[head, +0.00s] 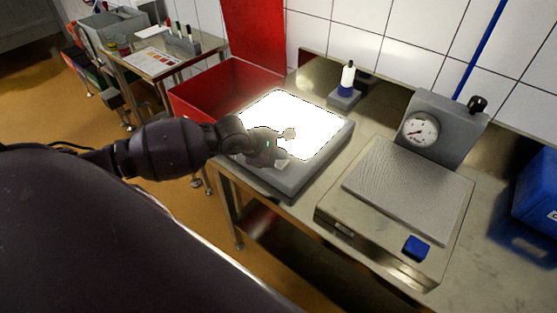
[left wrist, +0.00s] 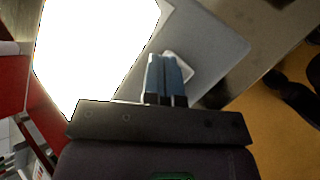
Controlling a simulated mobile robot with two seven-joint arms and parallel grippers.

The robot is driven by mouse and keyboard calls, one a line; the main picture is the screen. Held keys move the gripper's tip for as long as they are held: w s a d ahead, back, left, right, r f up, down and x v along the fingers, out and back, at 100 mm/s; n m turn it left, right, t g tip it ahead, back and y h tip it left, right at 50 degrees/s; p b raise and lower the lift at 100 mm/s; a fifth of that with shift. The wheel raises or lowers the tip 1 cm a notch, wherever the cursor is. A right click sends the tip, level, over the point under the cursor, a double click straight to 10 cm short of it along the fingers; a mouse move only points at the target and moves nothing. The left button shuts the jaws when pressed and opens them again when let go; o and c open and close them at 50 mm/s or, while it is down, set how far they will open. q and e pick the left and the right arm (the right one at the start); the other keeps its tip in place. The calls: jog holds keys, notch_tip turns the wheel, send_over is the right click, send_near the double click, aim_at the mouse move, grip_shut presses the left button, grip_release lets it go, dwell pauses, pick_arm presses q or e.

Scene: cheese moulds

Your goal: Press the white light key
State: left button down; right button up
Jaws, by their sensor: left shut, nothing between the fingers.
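A grey light box (head: 290,185) stands on the steel table, and its top panel (head: 315,120) glows bright white. The white light key (head: 282,164) sits on the box's grey front border, partly hidden by my left gripper (head: 272,152). In the left wrist view, the key (left wrist: 184,66) shows just behind and right of the blue fingertips (left wrist: 162,58). The left gripper is shut and empty, over or at the key. I cannot tell whether the fingertips touch it. My right gripper is not in view.
A red bin (head: 205,90) stands behind the light box at left. A scale with a dial (head: 418,131) and blue button (head: 416,248) stands to the right. A small bottle (head: 347,78) on a grey base stands behind the box. A blue crate (head: 538,190) is at far right.

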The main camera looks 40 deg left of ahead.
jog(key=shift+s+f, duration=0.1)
pick_arm(q)
jog(key=shift+f, duration=0.2)
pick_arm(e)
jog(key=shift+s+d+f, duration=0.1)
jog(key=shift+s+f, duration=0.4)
pick_arm(q)
jog(key=shift+r, duration=0.1)
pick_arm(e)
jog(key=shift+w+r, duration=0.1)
pick_arm(q)
jog(key=shift+r+p, duration=0.3)
jog(key=shift+r, duration=0.3)
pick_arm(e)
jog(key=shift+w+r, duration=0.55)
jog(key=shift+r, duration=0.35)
pick_arm(q)
jog(key=shift+r, duration=0.1)
